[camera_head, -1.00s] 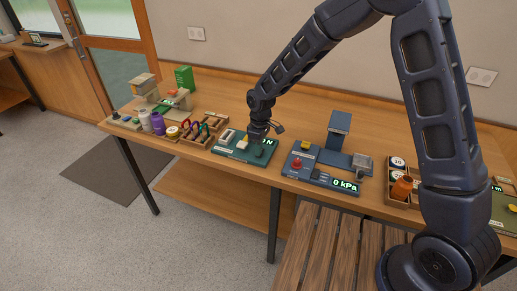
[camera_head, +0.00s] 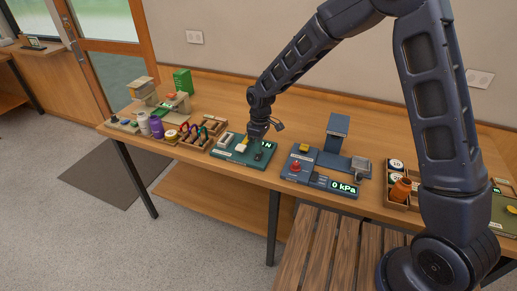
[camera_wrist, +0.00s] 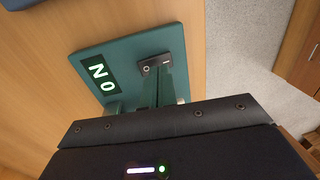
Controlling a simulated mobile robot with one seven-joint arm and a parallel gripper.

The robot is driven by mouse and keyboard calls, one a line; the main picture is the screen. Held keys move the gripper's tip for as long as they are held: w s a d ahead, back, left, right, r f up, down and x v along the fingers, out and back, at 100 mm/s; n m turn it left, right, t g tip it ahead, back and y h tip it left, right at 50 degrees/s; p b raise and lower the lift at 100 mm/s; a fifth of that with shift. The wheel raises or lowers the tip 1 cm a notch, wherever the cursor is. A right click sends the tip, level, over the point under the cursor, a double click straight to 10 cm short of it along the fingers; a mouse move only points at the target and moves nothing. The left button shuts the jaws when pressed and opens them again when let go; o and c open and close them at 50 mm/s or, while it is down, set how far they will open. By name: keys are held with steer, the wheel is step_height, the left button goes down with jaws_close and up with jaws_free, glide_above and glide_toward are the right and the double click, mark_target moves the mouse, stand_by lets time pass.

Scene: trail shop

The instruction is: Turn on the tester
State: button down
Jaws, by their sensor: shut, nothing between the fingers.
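The green tester (camera_head: 228,155) lies on the wooden bench, a flat teal plate with a lit display (camera_head: 266,146). Which side of the rocker is pressed is not clear. My gripper (camera_head: 253,138) is shut and empty, just above the plate beside the switch. Its fingertips are small in the head view and contact cannot be told.
A blue tester (camera_head: 318,179) with a red button and a lit 0 kPa display stands to the right. Wooden trays (camera_head: 196,141) with coloured loops, bottles (camera_head: 157,127) and a green box (camera_head: 183,80) are to the left. A slatted bench (camera_head: 320,240) stands in front.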

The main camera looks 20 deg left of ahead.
mark_target(257, 159)
step_height(257, 159, up, 13)
steer(key=s, duration=0.2)
steer(key=shift+f, duration=0.15)
stand_by(0.4)
